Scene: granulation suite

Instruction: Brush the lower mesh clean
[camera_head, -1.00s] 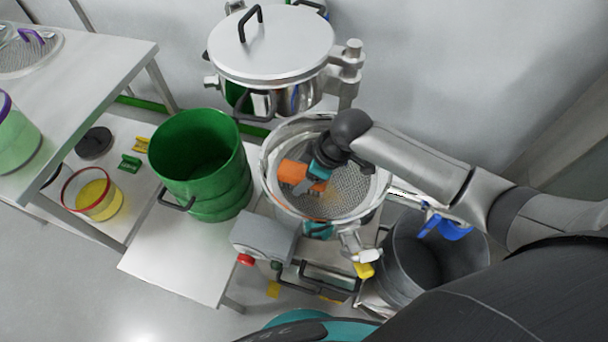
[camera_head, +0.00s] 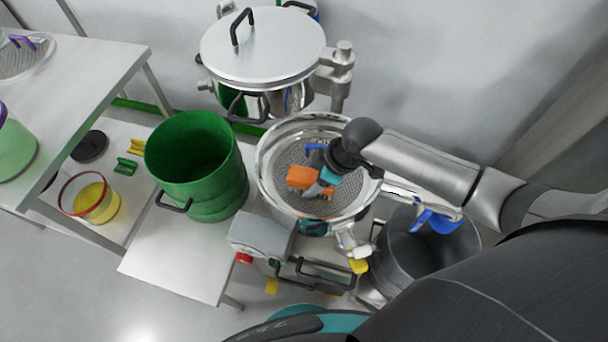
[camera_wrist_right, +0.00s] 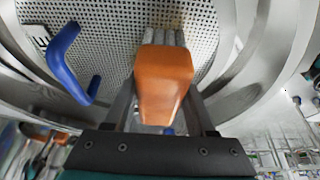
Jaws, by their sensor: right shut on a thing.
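The lower mesh (camera_head: 289,165) is a grey perforated disc inside a round steel housing that stands open in the middle of the head view. My right gripper (camera_head: 318,184) is over the mesh and is shut on an orange brush (camera_head: 301,176). In the right wrist view the orange brush block (camera_wrist_right: 163,80) sits between the fingers, with its grey bristles towards the mesh (camera_wrist_right: 105,30). I cannot tell whether the bristles touch it. A blue handle (camera_head: 314,148) stands at the mesh, and it shows at left in the wrist view (camera_wrist_right: 66,62). My left gripper is not in view.
A lidded steel vessel (camera_head: 262,50) stands behind the housing. A green drum (camera_head: 196,165) is at left, and a dark grey bin (camera_head: 425,250) with a blue item is at right. A yellow-filled container (camera_head: 90,198) stands on the lower left table.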

